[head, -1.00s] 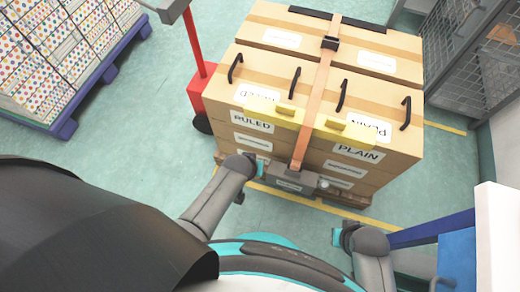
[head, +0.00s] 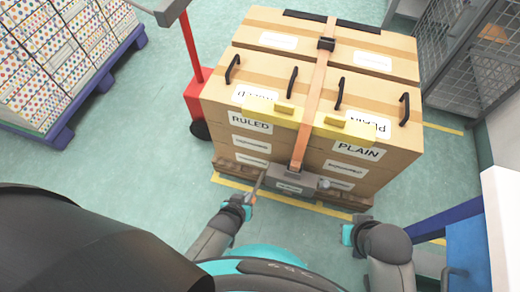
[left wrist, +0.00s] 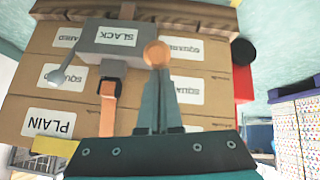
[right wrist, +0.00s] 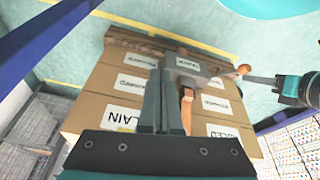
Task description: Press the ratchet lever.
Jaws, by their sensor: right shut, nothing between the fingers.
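The grey ratchet box (head: 290,182) hangs on the orange strap at the near face of the strapped carton stack. Its label reads SLACK in the left wrist view (left wrist: 108,40). The lever's orange knob (left wrist: 157,53) shows there directly beyond my left gripper's fingertips (left wrist: 160,73). The knob also shows in the right wrist view (right wrist: 243,69), close beside my left gripper's fingers; contact is unclear. My left gripper's fingers look closed together, with the knob outside them. My right gripper (right wrist: 167,65) is shut and empty, apart from the ratchet, low and right in the head view.
The cartons (head: 310,100) stand on a wooden pallet (head: 238,168), with yellow corner guards (head: 345,132) under the strap (head: 311,105). A red post (head: 191,50) stands at left and a blue pallet of patterned boxes (head: 60,130) further left. Open floor lies between.

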